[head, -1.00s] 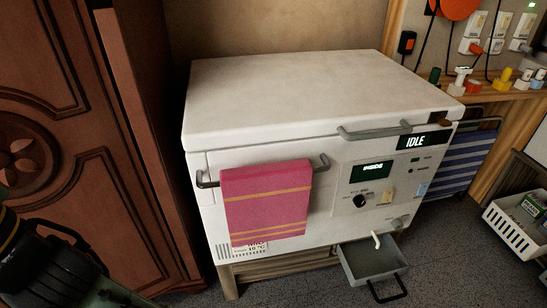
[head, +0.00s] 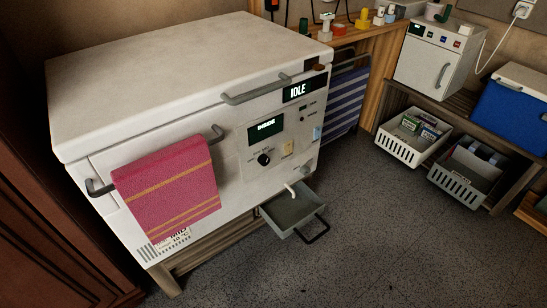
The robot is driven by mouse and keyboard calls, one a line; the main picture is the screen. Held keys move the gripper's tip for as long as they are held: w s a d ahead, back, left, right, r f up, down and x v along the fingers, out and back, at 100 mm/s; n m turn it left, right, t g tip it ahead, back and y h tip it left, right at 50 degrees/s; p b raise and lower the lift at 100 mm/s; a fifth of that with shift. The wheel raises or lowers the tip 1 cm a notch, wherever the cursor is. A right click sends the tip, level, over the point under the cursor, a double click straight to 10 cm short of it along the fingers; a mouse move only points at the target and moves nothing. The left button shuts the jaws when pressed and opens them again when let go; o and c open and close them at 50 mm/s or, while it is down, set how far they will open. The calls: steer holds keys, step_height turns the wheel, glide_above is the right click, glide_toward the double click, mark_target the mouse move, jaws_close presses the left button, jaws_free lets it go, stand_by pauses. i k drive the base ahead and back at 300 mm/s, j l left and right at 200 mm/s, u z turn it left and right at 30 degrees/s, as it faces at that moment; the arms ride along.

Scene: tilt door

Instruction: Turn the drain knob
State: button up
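A white chest appliance (head: 190,70) with a closed lid stands at the left of the head view. Low on the right of its front is a small grey round knob (head: 306,170), close to a white spout (head: 291,189). A black dial (head: 264,159) sits higher on the control panel, under a display reading INSIDE (head: 265,129). I cannot read which knob is labelled as the drain. A grey tray (head: 294,214) with a black handle is below the spout. My gripper is not in view.
A pink towel (head: 168,190) hangs on the front rail. A brown wooden door (head: 50,235) is at the left. White baskets (head: 412,140) and a blue cooler (head: 515,110) stand on the right. The speckled floor (head: 370,240) in front is clear.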

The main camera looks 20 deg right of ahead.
mark_target(305, 169)
steer(key=i+l+z, duration=0.1)
steer(key=l+z, duration=0.15)
steer(key=z, duration=0.15)
steer(key=i+l+z, duration=0.15)
steer(key=z, duration=0.25)
steer(key=i+l+z, duration=0.15)
steer(key=z, duration=0.3)
